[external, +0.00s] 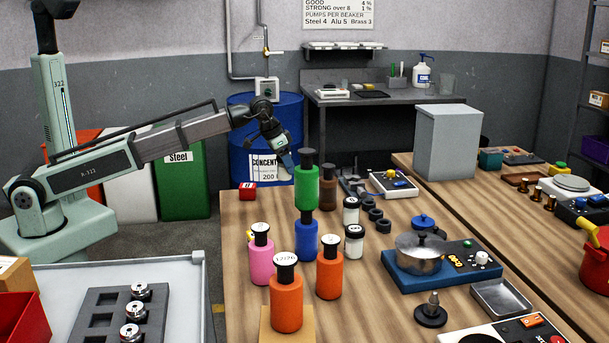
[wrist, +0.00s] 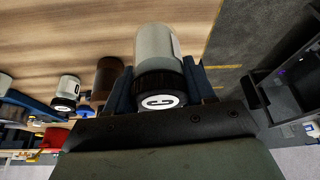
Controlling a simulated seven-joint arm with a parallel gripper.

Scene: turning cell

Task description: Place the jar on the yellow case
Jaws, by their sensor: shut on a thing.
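My gripper (wrist: 160,88) is shut on a jar (wrist: 155,45) with a pale body and a ribbed black lid; blue fingers flank it in the wrist view. Two similar jars stand on the wooden table, one (external: 351,212) behind the other (external: 354,242). A small yellow patch (external: 250,236) shows behind the pink bottle (external: 262,262); I cannot tell whether it is the yellow case.
A pan (external: 420,258) on a blue hotplate is to the right.

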